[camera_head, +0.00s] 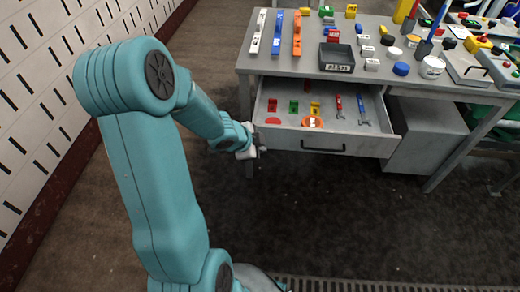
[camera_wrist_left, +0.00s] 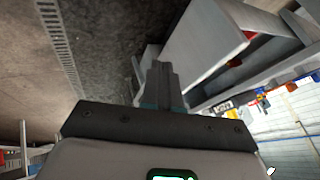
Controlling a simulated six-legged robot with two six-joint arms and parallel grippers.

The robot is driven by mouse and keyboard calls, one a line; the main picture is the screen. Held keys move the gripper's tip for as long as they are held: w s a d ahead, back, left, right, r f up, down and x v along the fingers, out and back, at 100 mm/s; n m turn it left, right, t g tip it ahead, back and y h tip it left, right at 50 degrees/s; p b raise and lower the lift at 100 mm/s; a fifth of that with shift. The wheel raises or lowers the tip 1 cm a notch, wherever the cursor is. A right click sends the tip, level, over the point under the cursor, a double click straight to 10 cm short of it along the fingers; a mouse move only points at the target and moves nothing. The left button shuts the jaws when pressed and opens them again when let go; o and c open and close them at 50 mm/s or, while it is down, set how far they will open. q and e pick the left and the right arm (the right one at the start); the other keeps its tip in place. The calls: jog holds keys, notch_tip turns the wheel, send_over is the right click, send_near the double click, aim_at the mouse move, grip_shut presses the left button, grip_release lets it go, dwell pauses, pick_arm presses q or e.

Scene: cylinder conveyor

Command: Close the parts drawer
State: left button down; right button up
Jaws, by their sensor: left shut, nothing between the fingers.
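The parts drawer (camera_head: 285,141) is pulled out from under the front of the grey workbench. Inside it lie coloured blocks, an orange round piece and two wrench-like tools. A dark bar handle (camera_head: 322,147) sits on its front panel. My left gripper (camera_head: 259,150) is shut and empty, at the left front corner of the drawer; I cannot tell whether it touches. In the left wrist view, the shut fingers (camera_wrist_left: 161,85) point toward the drawer, whose light panel (camera_wrist_left: 205,45) shows just beyond and to the right. My right gripper is not in view.
The workbench top (camera_head: 290,63) carries coloured bars, a dark tray (camera_head: 337,58) and many small parts. A grey cabinet (camera_head: 425,140) stands under the bench to the right of the drawer. The dark floor (camera_head: 350,220) in front is clear. A slotted white wall (camera_head: 50,80) runs along the left.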

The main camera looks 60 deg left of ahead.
aim_at(275, 144)
pick_arm(q)
jog(key=w+a+f, duration=0.1)
jog(key=w, duration=0.1)
jog(key=w+a+f, duration=0.1)
jog(key=w+f, duration=0.1)
jog(key=w+a+f, duration=0.1)
jog(key=shift+w+f, duration=0.4)
jog(key=shift+w+a, duration=0.15)
jog(key=shift+a, duration=0.05)
jog(key=shift+w+f, duration=0.2)
jog(key=shift+f, duration=0.05)
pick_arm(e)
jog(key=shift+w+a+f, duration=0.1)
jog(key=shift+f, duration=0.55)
pick_arm(q)
jog(key=shift+s+a, duration=0.1)
jog(key=shift+r, duration=0.1)
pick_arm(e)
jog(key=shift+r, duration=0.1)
